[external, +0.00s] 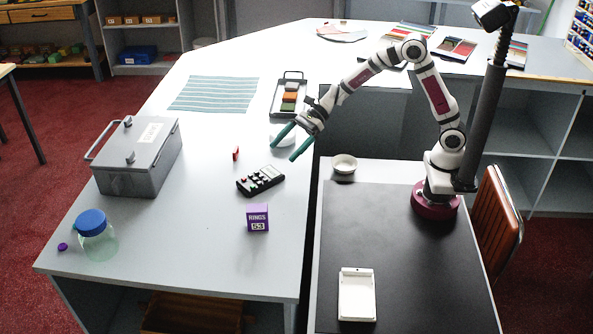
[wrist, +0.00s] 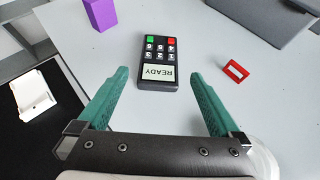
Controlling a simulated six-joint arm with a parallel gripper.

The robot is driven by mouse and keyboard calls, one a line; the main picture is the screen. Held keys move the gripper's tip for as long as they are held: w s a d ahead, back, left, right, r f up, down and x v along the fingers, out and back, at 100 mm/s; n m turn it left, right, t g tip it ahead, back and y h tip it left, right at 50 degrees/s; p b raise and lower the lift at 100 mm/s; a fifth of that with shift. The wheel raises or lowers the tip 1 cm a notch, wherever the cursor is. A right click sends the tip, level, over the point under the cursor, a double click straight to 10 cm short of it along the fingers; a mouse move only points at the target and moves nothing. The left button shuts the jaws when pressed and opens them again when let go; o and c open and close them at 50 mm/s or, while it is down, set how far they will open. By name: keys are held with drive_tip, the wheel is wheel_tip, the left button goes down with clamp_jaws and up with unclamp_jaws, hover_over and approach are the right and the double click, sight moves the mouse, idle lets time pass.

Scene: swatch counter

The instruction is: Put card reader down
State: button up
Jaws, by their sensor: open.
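The card reader (external: 260,181) is a dark handheld keypad lying flat on the light grey counter (external: 200,235). In the wrist view the card reader (wrist: 156,62) shows its buttons, a green and a red key, and a screen reading READY. My gripper (external: 282,147) has green fingers and is open above the counter, behind the card reader in the external view. In the wrist view my gripper (wrist: 160,85) has its fingers spread, with the card reader beyond and between them. Nothing is between the fingertips.
A purple RINGS box (external: 258,218) stands near the card reader, and a small red item (external: 236,153) lies on the other side. A grey lidded box (external: 138,160), a blue-capped jar (external: 97,238) and a tray of swatches (external: 277,100) are farther off.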

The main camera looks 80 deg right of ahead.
drive_tip(key=shift+s+d+r, duration=0.15)
drive_tip(key=shift+s, duration=0.1)
drive_tip(key=s+a+r+n+g, duration=0.25)
drive_tip(key=s+n, duration=0.35)
drive_tip(key=s, duration=0.3)
drive_tip(key=s+a+r+n+g, duration=0.1)
drive_tip(key=s+a+n+g, duration=0.3)
drive_tip(key=s, duration=0.5)
drive_tip(key=s+d+f+n+h, duration=0.1)
drive_tip(key=s+d+n+h, duration=0.1)
drive_tip(key=s, duration=0.4)
drive_tip(key=s+d+f+n+g+h, duration=0.1)
drive_tip(key=s+d+f+n+h, duration=0.1)
drive_tip(key=s+d+n, duration=0.2)
drive_tip(key=s+d+f+n+g+h, duration=0.1)
drive_tip(key=s+d+n+h, duration=0.1)
drive_tip(key=s+n, duration=0.3)
drive_tip(key=s+d, duration=0.1)
drive_tip(key=s, duration=0.3)
drive_tip(key=shift+f+h, duration=0.25)
drive_tip(key=shift+h, duration=0.15)
